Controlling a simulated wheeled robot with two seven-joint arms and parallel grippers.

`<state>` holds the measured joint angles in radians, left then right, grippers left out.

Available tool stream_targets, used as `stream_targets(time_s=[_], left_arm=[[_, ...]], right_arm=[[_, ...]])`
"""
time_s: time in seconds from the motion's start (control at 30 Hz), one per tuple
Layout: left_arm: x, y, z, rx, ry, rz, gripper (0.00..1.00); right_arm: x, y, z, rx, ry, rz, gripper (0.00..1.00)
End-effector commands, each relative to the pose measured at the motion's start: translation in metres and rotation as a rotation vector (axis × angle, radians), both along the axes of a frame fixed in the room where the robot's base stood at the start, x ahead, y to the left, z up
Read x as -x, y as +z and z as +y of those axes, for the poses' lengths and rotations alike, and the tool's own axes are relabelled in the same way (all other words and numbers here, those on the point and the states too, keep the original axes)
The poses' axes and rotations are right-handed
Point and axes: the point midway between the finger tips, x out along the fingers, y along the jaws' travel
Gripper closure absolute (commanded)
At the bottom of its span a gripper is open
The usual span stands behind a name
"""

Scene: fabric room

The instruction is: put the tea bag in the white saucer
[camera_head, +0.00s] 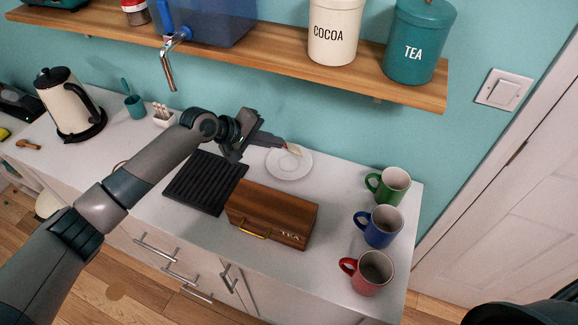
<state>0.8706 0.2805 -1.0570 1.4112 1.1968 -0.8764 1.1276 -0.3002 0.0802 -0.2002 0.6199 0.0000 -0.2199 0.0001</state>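The white saucer (281,170) lies on the counter near the back wall. My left gripper (280,142) is above the saucer's back left edge, its fingers pointing right. The fingers look closed together. A small pale, tan thing that looks like the tea bag (294,149) shows at the fingertips, over the saucer. Whether it touches the saucer is hard to tell. A brown wooden tea box (272,205) with a gold handle stands in front of the saucer, its lid down. My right gripper does not show.
Green (394,186), blue (383,228) and red (373,272) mugs stand along the counter's right side. A black ribbed tray (205,182) lies left of the box. A wooden shelf (290,66) with canisters and a blue tank overhangs the back. A kettle (68,104) stands far left.

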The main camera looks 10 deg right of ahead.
Motion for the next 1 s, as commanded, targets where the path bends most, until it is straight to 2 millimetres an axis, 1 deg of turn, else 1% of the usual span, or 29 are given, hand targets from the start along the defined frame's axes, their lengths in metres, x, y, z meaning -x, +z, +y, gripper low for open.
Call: stream_targets(time_s=[0.03, 0.23, 0.4, 0.67, 0.7, 0.73, 1.0], left_arm=[[0.001, -0.007, -0.001, 0.001, 0.0, 0.003, 1.0], [0.001, -0.02, -0.001, 0.001, 0.0, 0.003, 1.0], [0.001, -0.024, -0.001, 0.001, 0.0, 0.003, 1.0], [0.001, -0.024, -0.001, 0.001, 0.001, 0.002, 1.0], [0.001, -0.024, -0.001, 0.001, 0.001, 0.002, 0.92], [0.001, -0.024, -0.001, 0.001, 0.001, 0.002, 0.87], [0.001, -0.024, 0.0, 0.001, 0.001, 0.002, 0.87]], right_arm=[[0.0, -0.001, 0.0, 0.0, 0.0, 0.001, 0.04], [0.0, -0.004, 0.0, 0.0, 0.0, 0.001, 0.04], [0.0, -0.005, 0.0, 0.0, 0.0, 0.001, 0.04], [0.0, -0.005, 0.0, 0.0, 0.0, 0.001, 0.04], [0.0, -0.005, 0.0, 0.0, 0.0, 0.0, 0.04], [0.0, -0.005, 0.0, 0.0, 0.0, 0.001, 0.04], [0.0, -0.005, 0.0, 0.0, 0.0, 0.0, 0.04]])
